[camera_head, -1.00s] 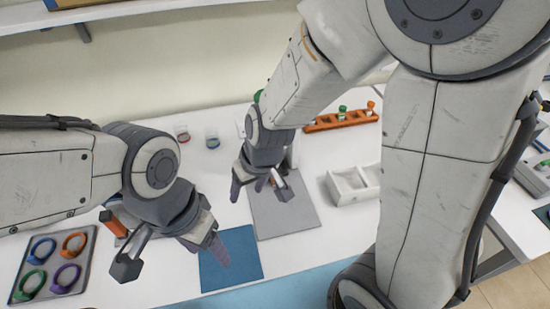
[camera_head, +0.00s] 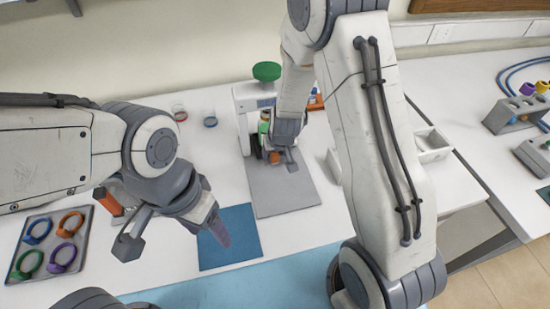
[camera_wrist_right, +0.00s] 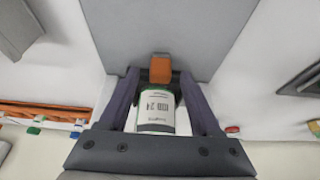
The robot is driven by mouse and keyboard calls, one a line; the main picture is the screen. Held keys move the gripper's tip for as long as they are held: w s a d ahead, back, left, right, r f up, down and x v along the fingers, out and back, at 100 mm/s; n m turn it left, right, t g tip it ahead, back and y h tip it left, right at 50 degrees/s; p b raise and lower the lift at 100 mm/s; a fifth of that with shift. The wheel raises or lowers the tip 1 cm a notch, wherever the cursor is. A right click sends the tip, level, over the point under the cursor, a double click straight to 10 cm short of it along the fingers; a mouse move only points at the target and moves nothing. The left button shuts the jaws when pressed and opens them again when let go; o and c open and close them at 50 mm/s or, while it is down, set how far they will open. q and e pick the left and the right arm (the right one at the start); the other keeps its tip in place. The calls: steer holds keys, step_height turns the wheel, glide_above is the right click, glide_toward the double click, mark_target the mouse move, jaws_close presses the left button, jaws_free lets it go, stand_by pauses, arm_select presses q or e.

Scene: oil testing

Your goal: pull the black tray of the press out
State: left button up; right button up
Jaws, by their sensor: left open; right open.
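The press (camera_head: 246,100) is a white upright device with a round green top, at the back of the bench. A jar with a white label and green edge (camera_wrist_right: 155,112) stands in it, between my right gripper's fingers in the right wrist view. An orange block (camera_wrist_right: 160,68), perhaps the tray's handle, sits between the fingertips; it also shows in the head view (camera_head: 275,157). The black tray itself is not clearly visible. My right gripper (camera_head: 284,158) is open around the orange block, with gaps on both sides. My left gripper (camera_head: 207,230) is open and empty above the blue mat.
A grey mat (camera_head: 285,197) lies in front of the press, bare. A blue mat (camera_head: 240,225) lies left of it. A tray of coloured rings (camera_head: 20,270) is at the left. A white divided box (camera_head: 432,146) is right of my right arm.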

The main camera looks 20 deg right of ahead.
steer(key=shift+w+f, duration=0.2)
steer(key=shift+f, duration=0.25)
jaws_close()
stand_by(1.2)
